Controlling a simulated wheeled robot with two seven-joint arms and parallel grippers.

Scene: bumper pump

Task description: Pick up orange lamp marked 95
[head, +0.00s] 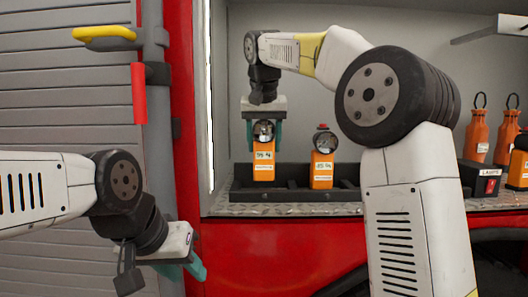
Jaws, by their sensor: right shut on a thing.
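An orange lamp (263,167) with a round clear lens on top and a white label that seems to read 95 is in the compartment, at the left end of a black rack (278,195). My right gripper (264,138) comes down from above, its teal fingers shut on the lamp's head. The lamp is upright; its base looks slightly higher than that of a second orange lamp (322,169) to its right, whose small label seems to read 85. My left gripper (192,268) is low at the left, in front of the red panel, away from the lamps; its jaw opening is unclear.
My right arm covers the middle. A grey shutter (60,100) and a yellow-handled bar (104,34) are left.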

